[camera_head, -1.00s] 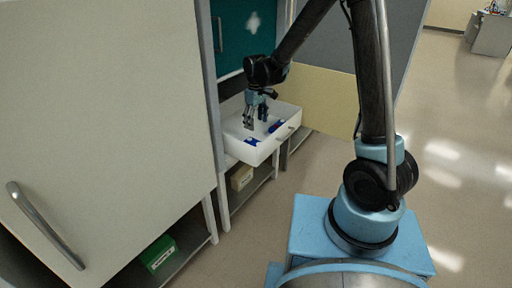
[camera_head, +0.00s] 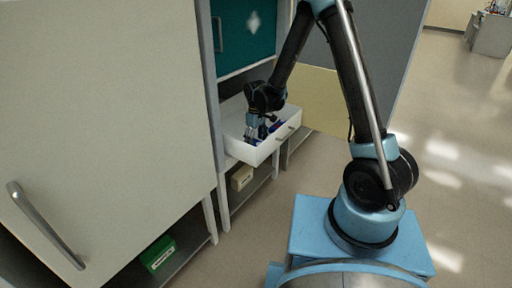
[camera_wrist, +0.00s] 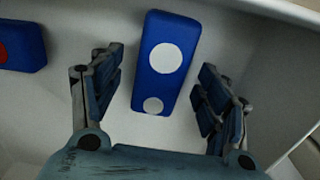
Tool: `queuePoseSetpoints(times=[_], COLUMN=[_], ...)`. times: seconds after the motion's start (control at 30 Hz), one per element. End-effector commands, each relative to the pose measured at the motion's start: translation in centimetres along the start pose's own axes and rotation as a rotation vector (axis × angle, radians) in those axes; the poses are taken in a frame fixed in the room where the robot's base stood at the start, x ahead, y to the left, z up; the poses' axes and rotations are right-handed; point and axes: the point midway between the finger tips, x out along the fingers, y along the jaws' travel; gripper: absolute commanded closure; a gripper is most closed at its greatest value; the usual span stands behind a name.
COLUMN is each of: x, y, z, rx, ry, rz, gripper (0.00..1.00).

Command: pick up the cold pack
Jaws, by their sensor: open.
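A blue pack with two white discs (camera_wrist: 157,88), which I take for the cold pack, lies on the white floor of an open drawer (camera_head: 281,139). In the wrist view it lies between the two fingers of my gripper (camera_wrist: 160,75), with a gap on each side. My gripper is open and holds nothing. In the head view my gripper (camera_head: 254,138) is down inside the drawer and hides part of its contents. A second blue pack with a red disc (camera_wrist: 22,46) lies to the left in the wrist view, outside the fingers.
The drawer's white walls surround the packs and my gripper. A large pale cabinet door (camera_head: 100,110) with a metal handle stands at the left. A green box (camera_head: 159,253) and a beige box (camera_head: 242,178) sit on low shelves.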

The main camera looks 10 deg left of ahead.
Motion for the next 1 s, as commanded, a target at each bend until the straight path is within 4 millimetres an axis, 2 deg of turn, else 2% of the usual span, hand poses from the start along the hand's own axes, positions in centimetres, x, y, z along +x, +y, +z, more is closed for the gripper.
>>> queuePoseSetpoints(times=[0.13, 0.43, 0.47, 0.67, 0.7, 1.0], x=[1.12, 1.35, 1.35, 1.34, 1.34, 1.23], y=[0.00, 0.00, 0.00, 0.00, 0.00, 0.00], z=[0.01, 0.02, 0.02, 0.01, 0.01, 0.01], rx=[0.000, 0.000, 0.000, 0.000, 0.000, 0.000], ry=[0.000, 0.000, 0.000, 0.000, 0.000, 0.000], rz=[0.000, 0.000, 0.000, 0.000, 0.000, 0.000], gripper=[0.31, 0.31, 0.35, 0.81, 0.84, 0.84])
